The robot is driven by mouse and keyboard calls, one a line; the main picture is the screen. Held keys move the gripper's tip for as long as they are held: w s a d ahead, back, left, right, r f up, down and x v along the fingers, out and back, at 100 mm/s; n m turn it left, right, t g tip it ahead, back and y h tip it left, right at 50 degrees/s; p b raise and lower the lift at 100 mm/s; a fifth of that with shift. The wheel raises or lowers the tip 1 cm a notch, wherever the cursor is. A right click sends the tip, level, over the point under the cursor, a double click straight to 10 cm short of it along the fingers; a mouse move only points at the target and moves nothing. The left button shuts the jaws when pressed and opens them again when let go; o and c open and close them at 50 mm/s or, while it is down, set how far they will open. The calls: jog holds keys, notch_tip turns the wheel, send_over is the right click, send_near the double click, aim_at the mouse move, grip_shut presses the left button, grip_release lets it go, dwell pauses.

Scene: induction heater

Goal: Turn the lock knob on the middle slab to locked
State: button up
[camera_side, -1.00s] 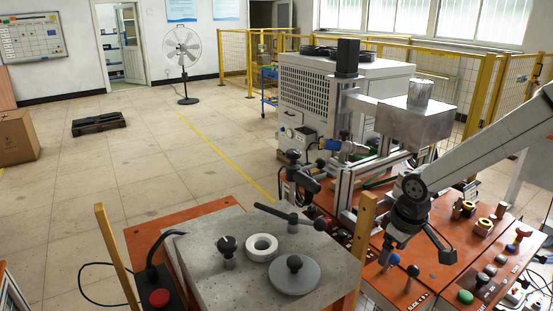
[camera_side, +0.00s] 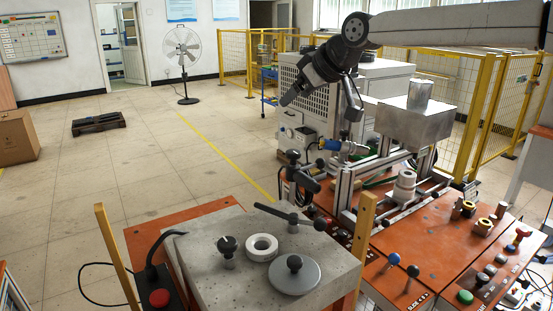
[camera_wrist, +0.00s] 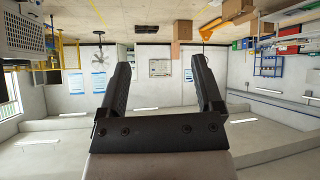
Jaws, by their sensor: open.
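The grey stone-like slab (camera_side: 200,275) stands in front in the side view. On it are a black knob with a pale mark (camera_side: 228,245), a white ring (camera_side: 261,247), a round grey disc with a black knob (camera_side: 295,277), and a black lever handle (camera_side: 289,216). I cannot tell for sure which knob is the lock knob, nor its setting. My gripper (camera_side: 290,99) is high above and behind the slab, well apart from it. In the wrist view my gripper (camera_wrist: 163,85) is open and empty, facing the far room; no slab shows there.
An orange panel (camera_side: 408,240) with blue and black knobs and coloured buttons lies right of the slab. A metal frame with a silver box (camera_side: 405,122) rises behind it. A wooden post (camera_side: 363,225) stands at the slab's right edge. The air above the slab is clear.

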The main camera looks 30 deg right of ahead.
jog(key=a+r+y, duration=0.1)
jog(key=a+r, duration=0.3)
jog(key=a, duration=0.1)
jog(key=n+g, duration=0.5)
jog(key=g, duration=0.1)
send_near(228, 242)
jog(key=f, duration=0.1)
jog(key=shift+w+a, duration=0.1)
jog(key=shift+f, duration=0.15)
jog(key=shift+x, duration=3.75)
grip_shut()
